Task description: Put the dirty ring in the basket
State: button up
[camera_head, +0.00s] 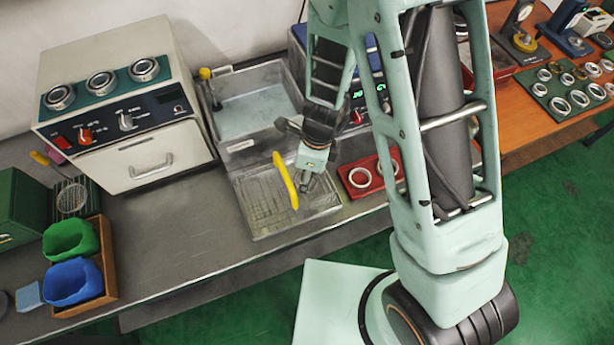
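My gripper (311,181) hangs low over the metal drain tray (253,217) in front of the sink. Its fingers are small and partly hidden, so I cannot tell whether they are open or hold anything. A yellow curved piece (286,180) is just left of it; I cannot tell whether they touch. A red tray (349,189) to the right holds a pale ring (360,177) and another ring (391,167), partly behind my arm. A small wire basket (71,199) stands at the left with a yellow handle (41,159). Which ring is dirty is not clear.
A white oven-like machine (150,158) bears three rings on a green mat (126,87). Green (70,240) and blue (73,282) containers stand in a wooden tray (107,262). A green board (552,108) at far right holds several rings. The counter's middle left is clear.

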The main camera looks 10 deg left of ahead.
aim_at(313, 181)
jog(key=shift+f, duration=0.7)
jog(key=shift+f, duration=0.15)
jog(key=o, duration=1.1)
jog(key=shift+o, duration=0.2)
notch_tip(313, 181, up, 12)
jog(key=d+p, duration=0.1)
jog(key=p, duration=0.2)
jog(key=shift+d, duration=0.25)
